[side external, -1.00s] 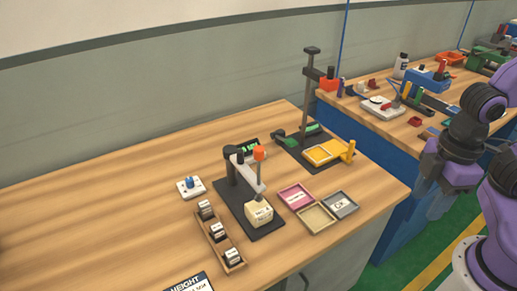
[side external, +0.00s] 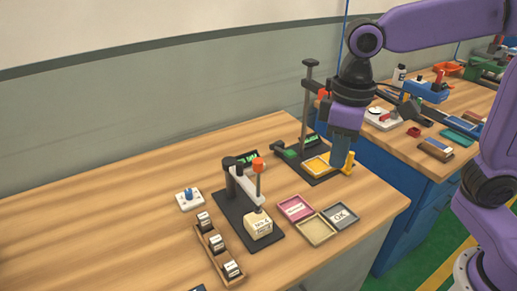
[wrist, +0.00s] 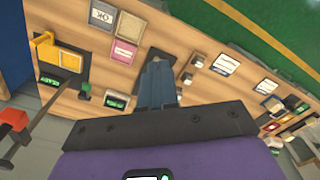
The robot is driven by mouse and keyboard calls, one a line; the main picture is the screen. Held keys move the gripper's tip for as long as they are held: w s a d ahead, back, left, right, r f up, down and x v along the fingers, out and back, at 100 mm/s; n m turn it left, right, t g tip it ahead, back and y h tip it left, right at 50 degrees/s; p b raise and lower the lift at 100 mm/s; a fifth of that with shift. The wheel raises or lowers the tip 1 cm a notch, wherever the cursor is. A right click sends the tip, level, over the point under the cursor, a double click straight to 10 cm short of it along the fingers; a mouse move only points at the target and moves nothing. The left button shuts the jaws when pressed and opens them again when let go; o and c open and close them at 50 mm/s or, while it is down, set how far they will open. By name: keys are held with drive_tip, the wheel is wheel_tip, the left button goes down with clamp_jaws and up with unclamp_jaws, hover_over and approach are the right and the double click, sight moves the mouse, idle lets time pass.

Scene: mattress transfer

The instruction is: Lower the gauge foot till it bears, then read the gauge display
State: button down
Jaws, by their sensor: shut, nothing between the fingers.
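The gauge (side external: 245,188) stands on a dark base plate (side external: 222,205) near the middle of the bench in the side view. It has a black post, a pale arm and an orange knob (side external: 258,165). Whether the gauge foot touches the block cannot be told. A dark display with green characters (side external: 248,159) stands behind the post; its reading is too small to make out. My gripper (side external: 341,168) is shut and empty, pointing down at the yellow-tray stand, right of the gauge. Its fingers also show in the wrist view (wrist: 156,68).
A tall stand (side external: 307,110) with a yellow tray (side external: 317,166) is beside my gripper. Pink (side external: 295,207), tan (side external: 316,232) and grey (side external: 341,216) trays lie right of the gauge. A wooden rack (side external: 221,252) of small blocks is in front. The bench's left side is clear.

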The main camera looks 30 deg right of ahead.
sight(259, 161)
drive_tip(key=w+a+r+m, duration=0.4)
drive_tip(key=w, duration=0.4)
drive_tip(key=w+a+r+m, duration=0.3)
drive_tip(key=w, duration=0.5)
wheel_tip(259, 161, down, 14)
drive_tip(key=shift+r, duration=0.2)
drive_tip(key=shift+f, duration=1.6)
wheel_tip(259, 161, up, 14)
